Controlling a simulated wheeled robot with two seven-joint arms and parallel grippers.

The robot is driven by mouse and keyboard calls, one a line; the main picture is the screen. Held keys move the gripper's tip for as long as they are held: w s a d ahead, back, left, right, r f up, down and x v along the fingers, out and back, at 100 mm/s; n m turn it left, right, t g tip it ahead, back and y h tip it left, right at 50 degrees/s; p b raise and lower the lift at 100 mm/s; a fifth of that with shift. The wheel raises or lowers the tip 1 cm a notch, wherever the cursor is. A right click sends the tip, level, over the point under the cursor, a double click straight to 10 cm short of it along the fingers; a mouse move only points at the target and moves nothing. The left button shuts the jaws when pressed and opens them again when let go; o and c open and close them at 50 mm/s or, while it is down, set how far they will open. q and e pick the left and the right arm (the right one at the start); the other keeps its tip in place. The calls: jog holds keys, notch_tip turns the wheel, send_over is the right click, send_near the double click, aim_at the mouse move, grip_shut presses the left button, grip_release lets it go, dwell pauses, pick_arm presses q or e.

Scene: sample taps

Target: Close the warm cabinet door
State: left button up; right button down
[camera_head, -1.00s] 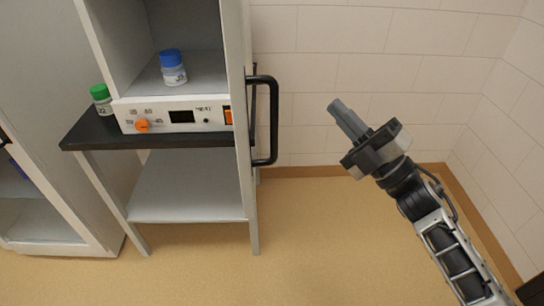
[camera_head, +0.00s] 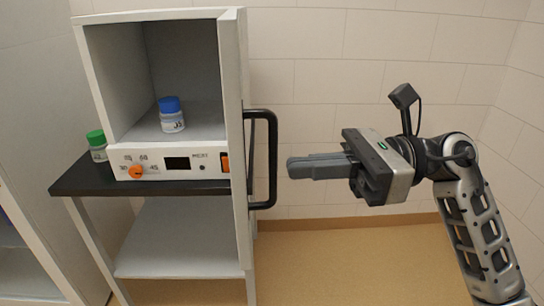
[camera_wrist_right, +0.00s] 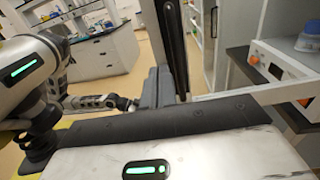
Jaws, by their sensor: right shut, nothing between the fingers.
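The white warm cabinet (camera_head: 150,16) sits on a dark-topped stand. Its door (camera_head: 238,150) stands open, seen almost edge-on at the cabinet's right side. A black bar handle (camera_head: 272,160) sticks out to the right from the door. The inside is visible, with a blue-capped bottle (camera_head: 172,121) on its floor. My right gripper (camera_head: 291,168) is shut and empty, pointing left, just right of the handle with a small gap in the picture. In the right wrist view its fingers (camera_wrist_right: 158,90) show beside the dark handle (camera_wrist_right: 174,45). My left gripper does not show clearly.
A green-capped bottle (camera_head: 97,146) stands on the dark stand top (camera_head: 90,183) left of the cabinet. The control panel with an orange knob (camera_head: 137,171) is below the opening. A tiled wall (camera_head: 350,60) is behind; floor right of the stand is clear.

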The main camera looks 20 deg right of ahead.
aim_at(270, 170)
jog(key=shift+p+x, duration=0.55)
jog(key=shift+x, duration=1.9)
